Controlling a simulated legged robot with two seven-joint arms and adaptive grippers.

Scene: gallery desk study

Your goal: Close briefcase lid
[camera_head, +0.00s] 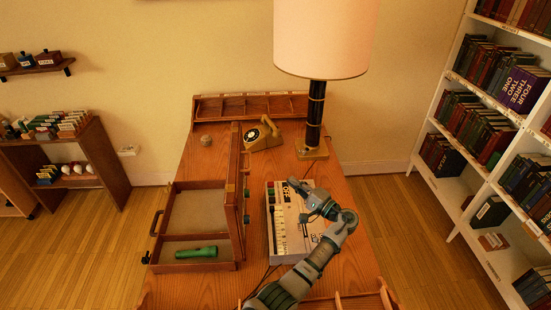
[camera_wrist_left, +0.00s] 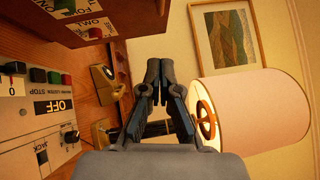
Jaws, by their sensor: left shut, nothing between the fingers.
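The wooden briefcase (camera_head: 180,239) lies open on the desk's left side. Its shallow tray holds a green flashlight (camera_head: 196,252), and a dark handle is on its left side. The lid (camera_head: 240,205) appears to stand upright along the tray's right side, seen nearly edge-on. My left gripper (camera_head: 299,190) is to the right of the lid, apart from it, over the beige control panel (camera_head: 283,243). In the left wrist view its fingers (camera_wrist_left: 158,72) meet at the tips, with nothing between them. My right gripper is not in view.
A lamp with a black column (camera_head: 314,118) and wide shade stands behind my gripper. A tan telephone (camera_head: 262,135) is at the back. The wooden desk (camera_head: 205,158) has clear room behind the briefcase. A bookshelf (camera_head: 470,175) stands at the right.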

